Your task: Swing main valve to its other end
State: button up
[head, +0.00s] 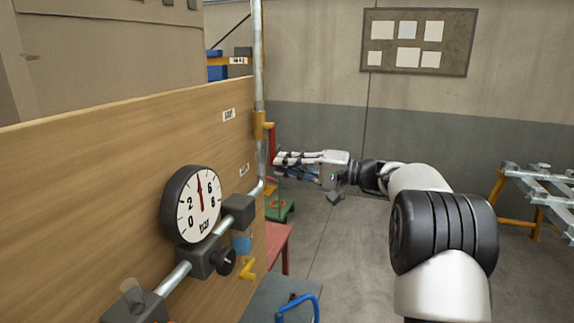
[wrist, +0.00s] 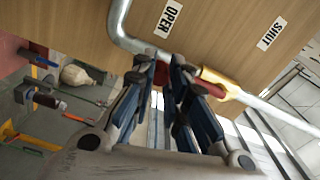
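The main valve is a yellow body (head: 262,125) on the upright pipe at the board's edge, with a red lever (head: 271,143) pointing down along the pipe. In the wrist view the yellow body (wrist: 222,84) sits right of my fingers, on the SHUT side. A red part of the lever (wrist: 161,74) shows between my fingertips, near the other label, which seems to read OPEN. My gripper (head: 277,163) is at the lever's lower part, and shows large in the wrist view (wrist: 160,70). Its fingers lie on both sides of the lever; whether they press on it is unclear.
A round gauge (head: 197,205) and fittings stand out from the wooden board (head: 110,180) at left. The SHUT label (head: 229,115) is above the other label (head: 244,170). A red stand (head: 278,245) is below. A metal rack (head: 540,190) stands right; the floor between is clear.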

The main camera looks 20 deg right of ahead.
jog(key=shift+o, duration=0.6)
jog(key=shift+s+d, duration=0.15)
jog(key=shift+d, duration=0.3)
jog(key=v, duration=1.1)
jog(key=shift+s, duration=0.15)
jog(key=s+a+f+n+g+h, duration=0.1)
jog(key=s+a+f+g+h, duration=0.15)
jog(key=s+a, duration=0.6)
jog(key=s+a+f+g+h, duration=0.2)
jog(key=s+a+g+h, duration=0.3)
jog(key=a, duration=0.6)
jog(key=s+d+f+n+t+h, duration=0.1)
jog(key=s+f, duration=0.4)
jog(key=s, duration=0.6)
jog(key=s+d+f+n+h, duration=0.1)
jog(key=s+f+n+h, duration=0.1)
jog(key=s+f+h, duration=0.4)
jog(key=s, duration=0.5)
jog(key=shift+s+n+t, duration=0.35)
jog(key=shift+s+n, duration=0.05)
